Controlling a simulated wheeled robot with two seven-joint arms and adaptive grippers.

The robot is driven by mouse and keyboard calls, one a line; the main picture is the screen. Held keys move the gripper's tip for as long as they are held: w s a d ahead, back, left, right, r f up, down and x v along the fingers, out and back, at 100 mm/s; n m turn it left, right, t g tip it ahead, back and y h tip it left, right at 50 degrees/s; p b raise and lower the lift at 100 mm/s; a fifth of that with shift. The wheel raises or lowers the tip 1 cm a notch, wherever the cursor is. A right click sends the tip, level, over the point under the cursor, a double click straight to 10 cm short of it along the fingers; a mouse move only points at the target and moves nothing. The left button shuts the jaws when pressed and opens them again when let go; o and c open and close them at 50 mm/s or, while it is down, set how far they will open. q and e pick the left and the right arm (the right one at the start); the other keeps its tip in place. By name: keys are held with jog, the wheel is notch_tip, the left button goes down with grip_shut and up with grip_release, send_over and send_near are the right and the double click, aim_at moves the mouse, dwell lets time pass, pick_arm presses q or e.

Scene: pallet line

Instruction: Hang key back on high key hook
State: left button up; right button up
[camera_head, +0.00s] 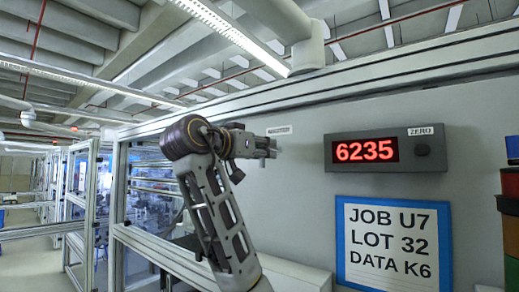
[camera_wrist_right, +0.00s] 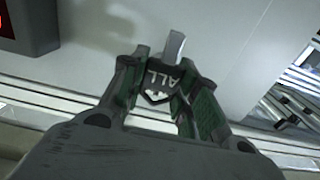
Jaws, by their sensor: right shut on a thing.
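My right gripper (camera_head: 270,147) is raised close to the grey wall panel, its fingers pointing right in the head view. In the right wrist view my right gripper (camera_wrist_right: 158,88) is shut on the key (camera_wrist_right: 174,45). The rest of the key is hidden by the fingers. I cannot make out the high key hook. A small white label (camera_head: 279,130) is on the wall just above the gripper. My left gripper is not in view.
A red-digit display (camera_head: 387,149) reading 6235 and a blue-framed job sign (camera_head: 393,243) are on the wall to the right. Stacked coloured bins (camera_head: 511,185) stand at the right edge. A glazed aluminium frame (camera_head: 119,200) is at the left. The wall between gripper and display is clear.

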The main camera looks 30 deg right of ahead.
jog(key=shift+x, duration=0.9)
jog(key=shift+d+f+b, duration=0.2)
jog(key=shift+f+b, duration=0.1)
jog(key=shift+f, duration=0.15)
jog(key=shift+w, duration=0.1)
jog(key=shift+b, duration=0.3)
dwell(1.2)
dwell(0.5)
jog(key=o, duration=1.1)
jog(key=shift+c, duration=0.2)
jog(key=o, duration=0.5)
jog(key=shift+c, duration=0.2)
